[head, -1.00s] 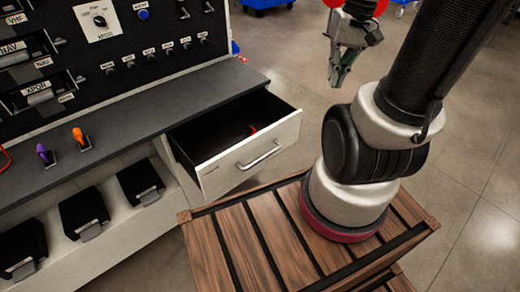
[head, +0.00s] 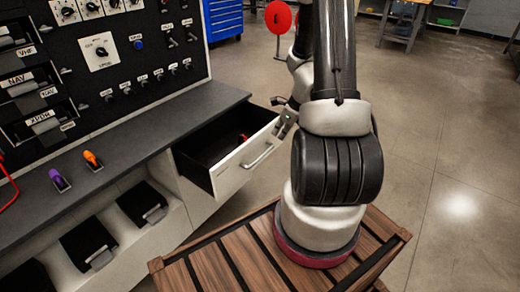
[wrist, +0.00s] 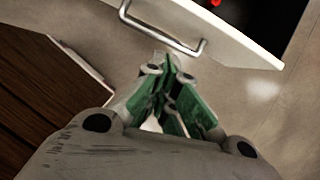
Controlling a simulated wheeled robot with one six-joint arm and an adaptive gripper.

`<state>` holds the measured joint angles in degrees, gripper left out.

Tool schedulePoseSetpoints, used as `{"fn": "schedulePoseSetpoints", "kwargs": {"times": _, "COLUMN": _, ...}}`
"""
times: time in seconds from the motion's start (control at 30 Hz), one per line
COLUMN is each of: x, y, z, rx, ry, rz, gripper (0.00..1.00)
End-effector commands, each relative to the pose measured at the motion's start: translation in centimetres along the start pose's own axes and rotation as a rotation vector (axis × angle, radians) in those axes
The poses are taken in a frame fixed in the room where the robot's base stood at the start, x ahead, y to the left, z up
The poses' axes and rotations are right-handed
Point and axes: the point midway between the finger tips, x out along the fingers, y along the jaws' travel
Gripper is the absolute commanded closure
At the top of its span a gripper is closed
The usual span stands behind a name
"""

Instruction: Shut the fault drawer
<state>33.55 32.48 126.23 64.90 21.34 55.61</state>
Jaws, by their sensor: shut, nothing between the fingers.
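The fault drawer (head: 248,166) stands pulled out from under the bench in the head view, with a white front, a bar handle (head: 257,156) and a dark inside. A small red item lies inside it. My gripper (head: 283,125) is at the right end of the drawer front, on its outer side. In the wrist view the shut, empty fingers (wrist: 168,85) point toward the drawer front (wrist: 235,35), just below the handle (wrist: 165,35). I cannot tell whether they touch it.
The grey bench top (head: 130,140) holds a purple-handled item (head: 59,180) and an orange-handled item (head: 92,160). Black bins (head: 88,243) sit on the shelf below. A control panel (head: 110,60) rises behind. A blue cabinet (head: 222,18) stands farther back. Floor at right is open.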

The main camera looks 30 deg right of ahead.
Motion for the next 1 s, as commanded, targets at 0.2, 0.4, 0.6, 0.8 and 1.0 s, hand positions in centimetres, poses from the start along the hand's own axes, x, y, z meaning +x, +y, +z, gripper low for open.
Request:
{"fn": "schedulePoseSetpoints", "kwargs": {"times": 0.2, "x": 0.1, "y": -0.8, "z": -0.3, "rx": 0.144, "ry": 0.014, "rz": -0.041, "gripper": 1.00}}
{"fn": "schedulePoseSetpoints", "kwargs": {"times": 0.4, "x": 1.5, "y": -0.8, "z": -0.4, "rx": 0.166, "ry": 0.014, "rz": -0.037, "gripper": 1.00}}
{"fn": "schedulePoseSetpoints", "kwargs": {"times": 0.6, "x": 5.4, "y": -0.9, "z": -0.5, "rx": 0.166, "ry": 0.017, "rz": -0.036, "gripper": 1.00}}
{"fn": "schedulePoseSetpoints", "kwargs": {"times": 0.8, "x": 9.7, "y": -1.0, "z": -0.6, "rx": 0.163, "ry": 0.016, "rz": -0.036, "gripper": 1.00}}
{"fn": "schedulePoseSetpoints", "kwargs": {"times": 1.0, "x": 11.1, "y": -1.5, "z": 2.0, "rx": 0.156, "ry": 0.012, "rz": -0.039, "gripper": 1.00}}
